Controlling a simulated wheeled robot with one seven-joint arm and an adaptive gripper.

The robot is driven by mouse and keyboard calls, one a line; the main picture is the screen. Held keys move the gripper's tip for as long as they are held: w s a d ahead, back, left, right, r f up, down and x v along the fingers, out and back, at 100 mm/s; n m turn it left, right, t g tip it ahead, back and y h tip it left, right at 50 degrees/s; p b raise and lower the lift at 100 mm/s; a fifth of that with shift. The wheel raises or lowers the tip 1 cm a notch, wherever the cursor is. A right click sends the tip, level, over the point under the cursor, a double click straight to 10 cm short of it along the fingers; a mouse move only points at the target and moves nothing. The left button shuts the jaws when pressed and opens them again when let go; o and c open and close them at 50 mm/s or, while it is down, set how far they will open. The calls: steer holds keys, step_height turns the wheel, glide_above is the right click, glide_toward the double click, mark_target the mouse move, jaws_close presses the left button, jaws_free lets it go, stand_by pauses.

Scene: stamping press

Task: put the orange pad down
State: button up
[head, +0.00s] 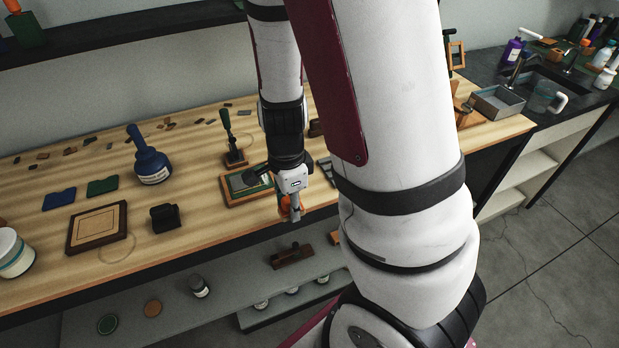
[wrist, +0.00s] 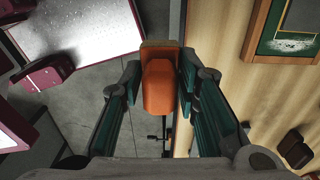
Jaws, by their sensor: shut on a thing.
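The orange pad (wrist: 158,88) is a small orange block with a tan part at its far end. My gripper (wrist: 158,80) is shut on it, with one dark finger on each side. In the head view the orange pad (head: 285,203) shows partly behind my gripper (head: 291,208), at the front edge of the wooden bench (head: 200,222). In the wrist view the pad lies beside the bench edge, with grey floor behind it. Its height relative to the bench top is hard to tell.
A wood-framed green plate (head: 247,198) lies just left of my gripper.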

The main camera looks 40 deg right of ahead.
steer(key=w+d, duration=0.3)
steer(key=w+d+f, duration=0.1)
steer(key=w+d, duration=0.6)
steer(key=d, duration=0.1)
steer(key=shift+w+f, duration=0.2)
steer(key=shift+f, duration=0.05)
steer(key=shift+f+p, duration=0.4)
steer(key=shift+f, duration=1.35)
steer(key=shift+f, duration=0.15)
steer(key=o, duration=1)
